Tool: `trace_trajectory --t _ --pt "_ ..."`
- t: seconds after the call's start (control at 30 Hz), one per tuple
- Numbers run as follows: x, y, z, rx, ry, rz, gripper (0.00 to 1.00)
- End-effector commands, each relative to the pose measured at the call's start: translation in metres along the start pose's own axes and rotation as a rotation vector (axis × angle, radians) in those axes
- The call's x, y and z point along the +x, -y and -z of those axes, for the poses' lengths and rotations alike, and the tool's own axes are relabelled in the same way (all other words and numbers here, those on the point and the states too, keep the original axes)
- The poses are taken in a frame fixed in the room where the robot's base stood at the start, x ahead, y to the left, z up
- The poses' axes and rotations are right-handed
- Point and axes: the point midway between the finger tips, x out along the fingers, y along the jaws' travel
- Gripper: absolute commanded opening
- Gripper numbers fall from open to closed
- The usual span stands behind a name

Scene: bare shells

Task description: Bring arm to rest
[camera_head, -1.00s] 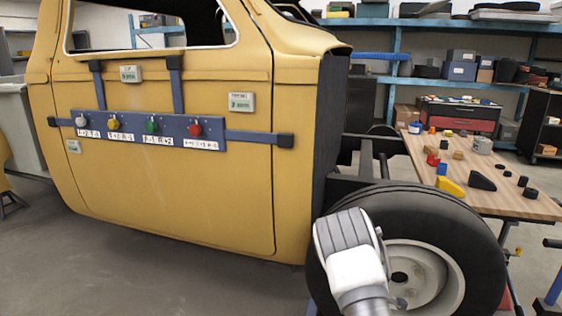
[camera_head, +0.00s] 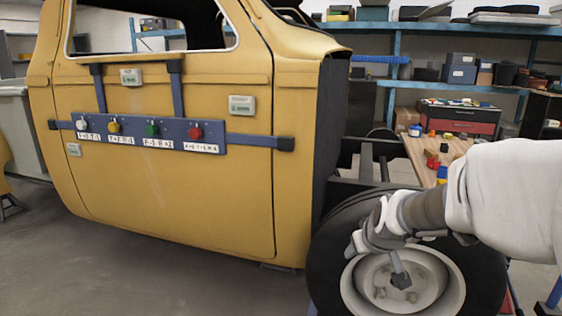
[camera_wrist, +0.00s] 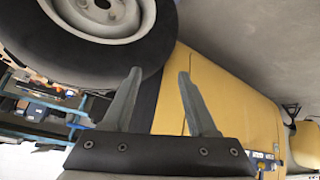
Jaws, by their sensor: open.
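My arm (camera_head: 500,195) comes in from the right in the head view and crosses in front of the black tyre and pale rim of the wheel (camera_head: 440,285). The wheel (camera_wrist: 150,50) shows beyond the fingers at the upper left, and the yellow body (camera_wrist: 225,100) lies behind and to the right.
The yellow truck body (camera_head: 170,200) fills the left, with a blue button panel (camera_head: 135,128) on its door. A wooden workbench (camera_head: 422,155) with small parts is partly hidden behind my arm. Blue shelves (camera_head: 400,85) stand behind. The grey floor (camera_head: 100,270) at lower left is clear.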

Motion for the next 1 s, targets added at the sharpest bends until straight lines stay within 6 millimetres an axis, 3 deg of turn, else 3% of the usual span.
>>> trace_trajectory --t 0.1,0.4,0.77,1.0 --pt "-0.044 0.015 -0.013 0.042 0.019 0.041 0.58" --pt "-0.134 0.047 -0.072 0.127 0.106 0.087 0.58" --pt "-0.200 0.065 -0.151 0.207 0.207 0.042 0.58" --pt "-0.245 0.056 -0.112 0.208 0.213 0.044 0.58"
